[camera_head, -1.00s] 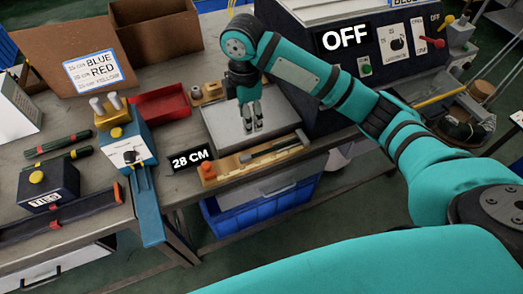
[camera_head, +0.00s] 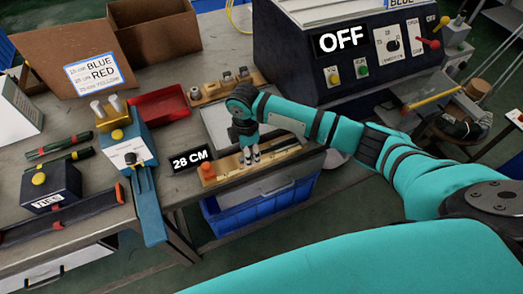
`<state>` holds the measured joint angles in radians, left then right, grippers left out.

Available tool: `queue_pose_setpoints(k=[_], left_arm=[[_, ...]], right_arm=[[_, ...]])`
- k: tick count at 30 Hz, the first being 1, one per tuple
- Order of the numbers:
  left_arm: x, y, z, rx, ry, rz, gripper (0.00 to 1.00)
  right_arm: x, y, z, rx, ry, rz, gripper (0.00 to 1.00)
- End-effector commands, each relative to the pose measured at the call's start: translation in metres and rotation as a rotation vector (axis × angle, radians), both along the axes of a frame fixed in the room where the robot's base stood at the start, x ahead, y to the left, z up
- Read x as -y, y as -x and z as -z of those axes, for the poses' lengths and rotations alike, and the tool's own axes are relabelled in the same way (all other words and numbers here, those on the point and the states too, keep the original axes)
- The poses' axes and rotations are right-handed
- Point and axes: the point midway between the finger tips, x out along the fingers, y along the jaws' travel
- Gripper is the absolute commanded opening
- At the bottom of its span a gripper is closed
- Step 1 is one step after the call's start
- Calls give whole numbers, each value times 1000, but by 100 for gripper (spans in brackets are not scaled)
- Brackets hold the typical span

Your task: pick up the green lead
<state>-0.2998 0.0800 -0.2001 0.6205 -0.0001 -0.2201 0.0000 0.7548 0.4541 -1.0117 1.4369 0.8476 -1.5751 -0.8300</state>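I cannot make out a thing that is clearly a green lead. Two dark rod-like tools lie at the left of the bench: one has red parts (camera_head: 58,143) and the other looks green (camera_head: 58,159). My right gripper (camera_head: 251,158) points down over the wooden strip holder (camera_head: 220,178) beside the 28 CM sign. Its two fingertips are close together. Whether they hold anything is too small to tell, and the gripper and arm hide part of the holder. My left gripper is not in view.
The 28 CM sign (camera_head: 190,159) and a blue lever press (camera_head: 128,150) stand left of the holder. A red tray (camera_head: 160,105), a wooden block with fittings (camera_head: 205,93) and the OFF machine (camera_head: 350,60) lie behind. A blue crate (camera_head: 265,208) sits below the bench.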

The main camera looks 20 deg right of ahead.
Motion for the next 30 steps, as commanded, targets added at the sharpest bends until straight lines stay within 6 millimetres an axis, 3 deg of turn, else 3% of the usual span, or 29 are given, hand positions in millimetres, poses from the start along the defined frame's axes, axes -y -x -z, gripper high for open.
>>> queue_pose_setpoints(k=[9,20,30], left_arm=[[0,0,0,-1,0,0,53],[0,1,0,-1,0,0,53],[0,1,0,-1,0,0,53]], right_arm=[[0,0,8,0,0,0,46],[0,0,8,0,0,0,0],[0,0,6,1,0,0,0]])
